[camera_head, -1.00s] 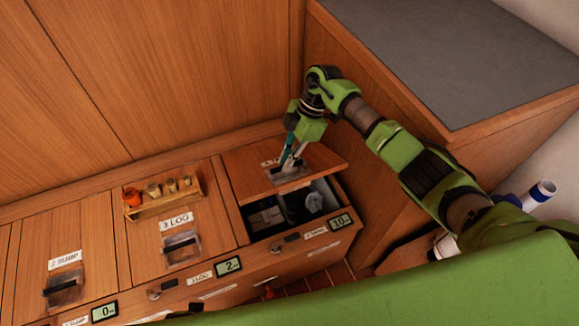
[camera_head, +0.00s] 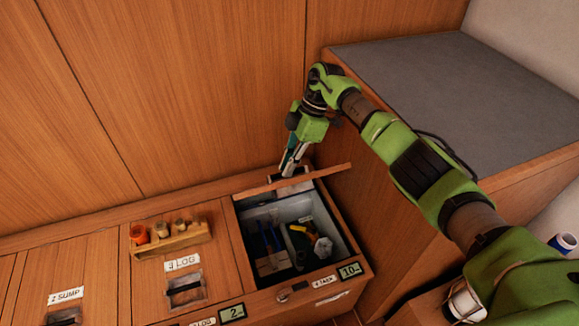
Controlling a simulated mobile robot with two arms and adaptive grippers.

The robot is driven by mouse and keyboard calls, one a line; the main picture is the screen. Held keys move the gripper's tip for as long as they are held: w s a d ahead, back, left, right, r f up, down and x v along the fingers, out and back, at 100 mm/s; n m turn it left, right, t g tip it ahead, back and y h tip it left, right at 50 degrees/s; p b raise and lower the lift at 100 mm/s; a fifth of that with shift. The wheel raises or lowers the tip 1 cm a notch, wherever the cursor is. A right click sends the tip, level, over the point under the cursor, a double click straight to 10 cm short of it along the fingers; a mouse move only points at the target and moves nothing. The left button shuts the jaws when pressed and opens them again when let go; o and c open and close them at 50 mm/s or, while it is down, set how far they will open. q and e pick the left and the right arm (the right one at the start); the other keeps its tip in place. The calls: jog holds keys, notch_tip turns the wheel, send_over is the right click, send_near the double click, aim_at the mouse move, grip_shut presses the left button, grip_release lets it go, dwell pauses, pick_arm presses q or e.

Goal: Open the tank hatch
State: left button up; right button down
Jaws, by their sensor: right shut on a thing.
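The tank hatch (camera_head: 328,174) is the wooden lid at the right end of the bench. It is tilted up, hinged at the back, and seen almost edge-on. Its compartment (camera_head: 296,209) is uncovered, and a label on the front edge below seems to read TANK (camera_head: 324,281). My right gripper (camera_head: 288,172) reaches down from the upper right and is shut on the hatch's handle, which is partly hidden by the fingers and lid. My left gripper is not in view.
Inside the compartment lie blue-handled and dark items and a yellow and white object (camera_head: 322,248). A grey-topped counter (camera_head: 430,90) stands at right.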

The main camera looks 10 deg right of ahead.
jog(key=shift+w+f, duration=0.15)
jog(key=shift+f, duration=0.45)
jog(key=c, duration=2.1)
grip_release()
jog(key=shift+w+f, duration=0.1)
jog(key=shift+w+a+f, duration=0.15)
jog(key=shift+w, duration=0.15)
jog(key=shift+s+r, duration=0.1)
jog(key=shift+r, duration=0.1)
